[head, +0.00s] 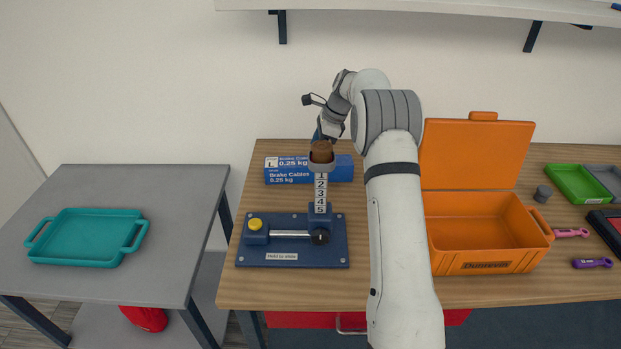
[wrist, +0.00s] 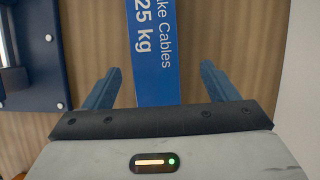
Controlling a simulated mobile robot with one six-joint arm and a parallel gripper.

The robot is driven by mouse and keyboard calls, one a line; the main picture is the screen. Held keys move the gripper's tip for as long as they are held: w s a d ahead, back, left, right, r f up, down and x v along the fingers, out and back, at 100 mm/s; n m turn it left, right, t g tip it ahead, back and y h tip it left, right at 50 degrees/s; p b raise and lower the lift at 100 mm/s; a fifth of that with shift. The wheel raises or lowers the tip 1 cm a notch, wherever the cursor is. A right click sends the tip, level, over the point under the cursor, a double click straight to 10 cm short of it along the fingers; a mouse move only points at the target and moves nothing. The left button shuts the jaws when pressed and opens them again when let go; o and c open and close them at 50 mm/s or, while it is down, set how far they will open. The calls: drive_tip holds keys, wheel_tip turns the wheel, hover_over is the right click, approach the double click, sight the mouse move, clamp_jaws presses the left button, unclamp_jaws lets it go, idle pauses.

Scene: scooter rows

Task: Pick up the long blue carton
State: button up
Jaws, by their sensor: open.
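The long blue carton (head: 300,177), printed "Brake Cables 0.25 kg", lies on the wooden table behind the blue stand. In the wrist view the carton (wrist: 155,60) runs from the top edge down to between my fingers. My gripper (wrist: 162,85) is open, with one finger on each side of the carton and a gap on both sides. The gap is wider at the right finger. I cannot tell the height of the fingertips over the table. In the head view my gripper (head: 320,136) is partly hidden behind the stand's brown top.
The blue stand (head: 335,242) with a numbered post stands in front of the carton. An open orange toolbox (head: 485,235) is to the right of my arm. Green and grey bins (head: 575,183) lie far right. A teal tray (head: 90,240) sits on the grey table at left.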

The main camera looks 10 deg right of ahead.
sight(306, 167)
drive_tip(key=x, duration=0.2)
drive_tip(key=p+x, duration=0.1)
drive_tip(key=x, duration=0.4)
drive_tip(key=shift+s+a+r, duration=0.1)
drive_tip(key=shift+s+a, duration=0.2)
drive_tip(key=shift+s, duration=0.1)
drive_tip(key=shift+a+f, duration=0.1)
drive_tip(key=shift+f, duration=0.3)
drive_tip(key=c, duration=1.2)
